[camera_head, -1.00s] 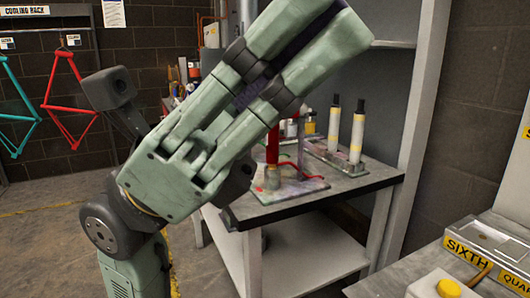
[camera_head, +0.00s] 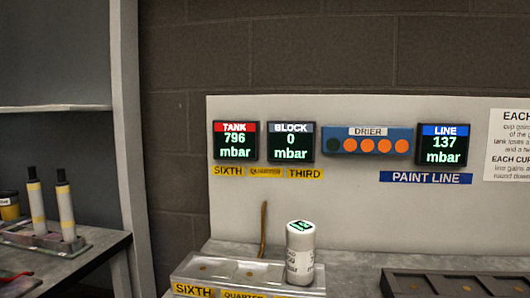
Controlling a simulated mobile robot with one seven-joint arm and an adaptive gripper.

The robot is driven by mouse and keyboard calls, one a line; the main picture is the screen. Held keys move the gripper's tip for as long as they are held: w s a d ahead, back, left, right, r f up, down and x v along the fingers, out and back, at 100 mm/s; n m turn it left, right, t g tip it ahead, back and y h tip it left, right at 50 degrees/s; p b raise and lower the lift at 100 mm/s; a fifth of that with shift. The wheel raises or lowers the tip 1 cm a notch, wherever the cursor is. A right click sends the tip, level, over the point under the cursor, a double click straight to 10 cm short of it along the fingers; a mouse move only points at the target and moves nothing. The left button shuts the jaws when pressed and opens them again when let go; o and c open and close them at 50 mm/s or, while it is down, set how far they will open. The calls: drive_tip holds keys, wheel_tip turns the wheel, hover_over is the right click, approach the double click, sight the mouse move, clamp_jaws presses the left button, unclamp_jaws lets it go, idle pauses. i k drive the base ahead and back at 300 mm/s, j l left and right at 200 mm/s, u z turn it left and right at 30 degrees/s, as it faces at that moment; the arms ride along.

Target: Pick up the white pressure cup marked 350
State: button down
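A white cylindrical cup (camera_head: 299,258) stands upright on the right-hand place of a pale block (camera_head: 207,268). Its top carries a green mark that is too small to read, and the print on its side is not legible, so I cannot tell whether it is the one marked 350. The block's front has yellow labels, with SIXTH and QUARTER readable; the cup hides part of the block. The other two places on the block look empty, each with a small brown spot. My gripper is not in view.
Behind stands a panel (camera_head: 345,215) with displays: TANK 796, BLOCK 0, LINE 137 mbar, and a drier strip (camera_head: 368,142) with one dark and several orange lights. A dark tray (camera_head: 450,283) lies at right. A bench (camera_head: 88,245) with two upright tubes stands at left.

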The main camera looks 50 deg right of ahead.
sight(300, 235)
drive_tip(key=z, duration=1.1)
